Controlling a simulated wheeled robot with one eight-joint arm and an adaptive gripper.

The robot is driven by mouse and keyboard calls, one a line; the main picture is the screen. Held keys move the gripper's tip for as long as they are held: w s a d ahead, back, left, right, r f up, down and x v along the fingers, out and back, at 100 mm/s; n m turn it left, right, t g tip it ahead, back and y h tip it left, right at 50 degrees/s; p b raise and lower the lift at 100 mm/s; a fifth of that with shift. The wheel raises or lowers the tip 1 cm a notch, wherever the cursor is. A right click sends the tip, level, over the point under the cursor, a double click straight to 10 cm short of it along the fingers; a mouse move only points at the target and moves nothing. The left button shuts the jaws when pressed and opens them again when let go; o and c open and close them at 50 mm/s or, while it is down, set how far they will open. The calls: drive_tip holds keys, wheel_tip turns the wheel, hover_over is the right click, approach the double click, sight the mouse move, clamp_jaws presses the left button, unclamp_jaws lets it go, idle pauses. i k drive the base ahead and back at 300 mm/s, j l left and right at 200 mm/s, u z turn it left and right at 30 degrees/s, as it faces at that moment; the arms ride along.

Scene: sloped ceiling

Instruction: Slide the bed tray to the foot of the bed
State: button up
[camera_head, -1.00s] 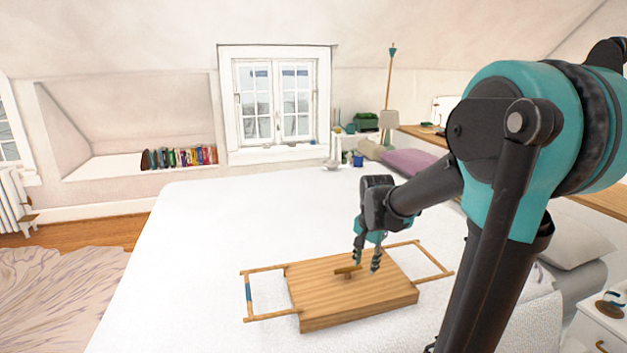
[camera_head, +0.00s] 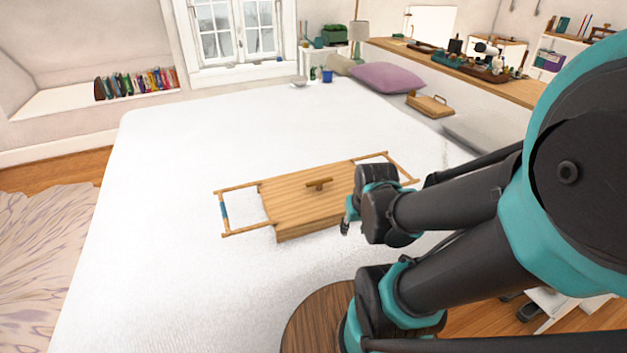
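The bed tray (camera_head: 292,207) is a flat wooden board with a small raised handle (camera_head: 318,183) on top and a frame-like handle at each end. It lies level on the white bed (camera_head: 150,200), near the middle of the view. The left frame has a blue band. My gripper (camera_head: 347,222) is low beside the tray's front right side, off the top handle. My wrist hides that corner of the tray. I cannot tell whether the fingers touch the tray or how far apart they are. The pillow end is at the upper right; the opposite bed end is at left.
The bed left of the tray is bare. A round brown wooden surface (camera_head: 315,320) is at the front. A patterned rug (camera_head: 40,260) lies on the floor at left.

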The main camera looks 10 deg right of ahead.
sight(300, 210)
drive_tip(key=l+u, duration=0.2)
drive_tip(key=u, duration=0.15)
drive_tip(key=l+u, duration=0.2)
drive_tip(key=u, duration=0.15)
drive_tip(key=l+u, duration=0.2)
drive_tip(key=u, duration=0.15)
drive_tip(key=i, duration=0.05)
